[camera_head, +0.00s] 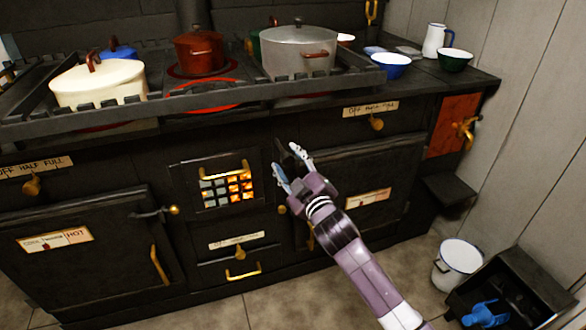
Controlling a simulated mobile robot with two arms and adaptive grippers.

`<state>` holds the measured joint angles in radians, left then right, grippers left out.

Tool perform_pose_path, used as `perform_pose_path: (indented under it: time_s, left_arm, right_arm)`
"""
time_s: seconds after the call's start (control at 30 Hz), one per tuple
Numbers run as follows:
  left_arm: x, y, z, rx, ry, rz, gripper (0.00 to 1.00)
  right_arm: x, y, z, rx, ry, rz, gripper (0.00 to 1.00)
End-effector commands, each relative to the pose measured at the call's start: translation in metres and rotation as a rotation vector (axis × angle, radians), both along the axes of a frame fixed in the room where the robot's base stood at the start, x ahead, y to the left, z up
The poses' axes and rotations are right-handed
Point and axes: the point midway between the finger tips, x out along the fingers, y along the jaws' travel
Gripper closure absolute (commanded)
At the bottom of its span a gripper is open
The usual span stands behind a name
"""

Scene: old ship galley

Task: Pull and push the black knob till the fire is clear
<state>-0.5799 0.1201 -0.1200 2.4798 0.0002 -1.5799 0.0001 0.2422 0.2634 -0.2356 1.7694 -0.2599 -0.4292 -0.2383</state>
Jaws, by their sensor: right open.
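The fire (240,187) glows orange behind a small barred window in the middle of the black stove's front. Its right part is bright, while the left panes look grey. My right gripper (286,160) is open, just right of the fire window, with its pale fingertips pointing up at the stove front. A dark shape shows by the upper fingertip. I cannot tell if it is the black knob or part of my gripper, nor whether I touch it. My left gripper is out of view.
The black stove (330,127) carries a cream pot (98,85), a red pot (199,52) and a grey pot (298,54) behind a rail. Brass handles stick out of the front. A white bucket (458,262) and a black bin (520,285) stand at lower right.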

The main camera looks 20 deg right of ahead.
Motion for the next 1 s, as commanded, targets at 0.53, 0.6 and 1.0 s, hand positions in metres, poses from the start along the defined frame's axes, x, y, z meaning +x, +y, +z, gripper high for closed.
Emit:
perform_pose_path:
  time_s: [0.53, 0.6, 1.0]
  left_arm:
    - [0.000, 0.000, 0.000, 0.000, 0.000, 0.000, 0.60]
    - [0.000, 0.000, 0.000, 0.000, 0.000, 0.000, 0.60]
    - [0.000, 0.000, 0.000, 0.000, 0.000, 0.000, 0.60]
  right_arm:
    - [-0.094, -0.006, -0.001, 0.000, 0.003, 0.000, 0.57]
    - [-0.102, -0.006, -0.001, 0.000, 0.002, 0.001, 0.57]
    - [-0.117, -0.007, 0.000, 0.000, 0.001, 0.001, 0.57]
